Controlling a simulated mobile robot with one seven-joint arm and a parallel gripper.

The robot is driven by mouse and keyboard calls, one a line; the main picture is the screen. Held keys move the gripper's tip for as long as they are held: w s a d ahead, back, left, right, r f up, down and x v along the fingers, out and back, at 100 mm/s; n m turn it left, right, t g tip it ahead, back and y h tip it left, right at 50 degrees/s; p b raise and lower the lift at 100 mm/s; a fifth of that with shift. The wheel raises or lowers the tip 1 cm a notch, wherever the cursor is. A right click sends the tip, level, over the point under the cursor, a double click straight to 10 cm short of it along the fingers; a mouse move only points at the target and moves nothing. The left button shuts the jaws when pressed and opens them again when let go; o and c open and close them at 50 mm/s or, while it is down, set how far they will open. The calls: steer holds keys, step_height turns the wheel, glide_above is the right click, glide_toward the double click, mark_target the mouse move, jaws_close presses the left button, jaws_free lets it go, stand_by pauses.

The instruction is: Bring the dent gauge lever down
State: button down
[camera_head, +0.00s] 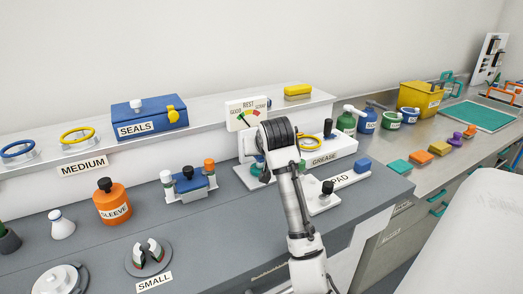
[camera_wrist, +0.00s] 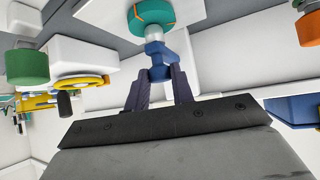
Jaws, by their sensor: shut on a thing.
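The dent gauge (camera_head: 247,113) stands on the grey bench at the picture's centre, with a white dial plate marked REST and a needle on its left side. My gripper (camera_wrist: 162,78) is at the gauge; in the head view my wrist hides its fingers. In the wrist view its dark fingers are closed on a blue part, which looks like the dent gauge lever (camera_wrist: 155,50). A pale rod and a teal round piece (camera_wrist: 152,14) with an orange line lie just beyond it. The lever is hidden in the head view.
The GREASE unit (camera_head: 325,146) and the PAD plate (camera_head: 338,186) stand close on the right. A blue clamp-like fixture (camera_head: 190,183) and an orange SLEEVE bottle (camera_head: 112,203) are on the left. The blue SEALS box (camera_head: 150,117) is on the shelf behind. Bench front centre is clear.

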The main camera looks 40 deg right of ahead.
steer(key=c, duration=1.2)
jaws_free()
steer(key=shift+s, duration=0.1)
steer(key=b+v, duration=0.1)
steer(key=v, duration=1.2)
steer(key=shift+s+a+r+b, duration=0.2)
steer(key=shift+a+r+b, duration=0.05)
steer(key=shift+b, duration=0.05)
steer(key=shift+f, duration=0.1)
